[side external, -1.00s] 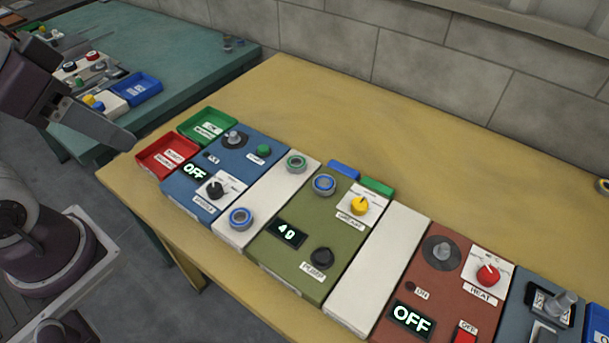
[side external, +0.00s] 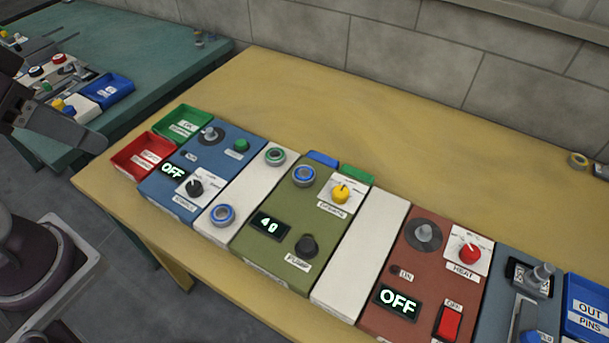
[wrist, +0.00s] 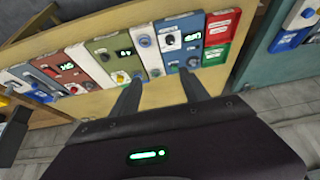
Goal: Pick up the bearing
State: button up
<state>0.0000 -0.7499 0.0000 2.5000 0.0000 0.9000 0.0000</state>
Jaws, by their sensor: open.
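Several ring-shaped bearings show in the side external view; I cannot tell which one the task means. A blue-rimmed ring (side external: 222,215) lies at the front of the white panel, and a green-rimmed ring (side external: 275,156) lies at its back. Another blue-rimmed ring (side external: 304,175) sits at the back of the olive pump panel. My gripper (wrist: 160,88) is open and empty in the wrist view, with its fingers pointing toward the panels. In the side external view it is at the left edge, partly cut off, apart from the rings.
A red tray (side external: 140,157) and a green tray (side external: 183,121) stand left of the blue panel (side external: 217,158). Knobs rise from the panels. A rust heat panel (side external: 400,270) and a blue pins tray (side external: 590,308) lie right.

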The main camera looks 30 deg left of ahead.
jog(key=shift+o, duration=0.3)
jog(key=o, duration=0.3)
jog(key=shift+o, duration=0.2)
jog(key=n+g, duration=0.5)
jog(key=n, duration=1)
send_over(304, 173)
jog(key=s, duration=0.1)
notch_tip(304, 173, down, 19)
jog(key=shift+a+r, duration=0.2)
jog(key=shift+a, duration=0.25)
jog(key=shift+n+g, duration=0.3)
jog(key=shift+n, duration=0.1)
jog(key=f, duration=0.6)
jog(key=w+d+f, duration=0.1)
jog(key=f, duration=0.3)
jog(key=shift+w, duration=0.1)
jog(key=shift+c, duration=0.2)
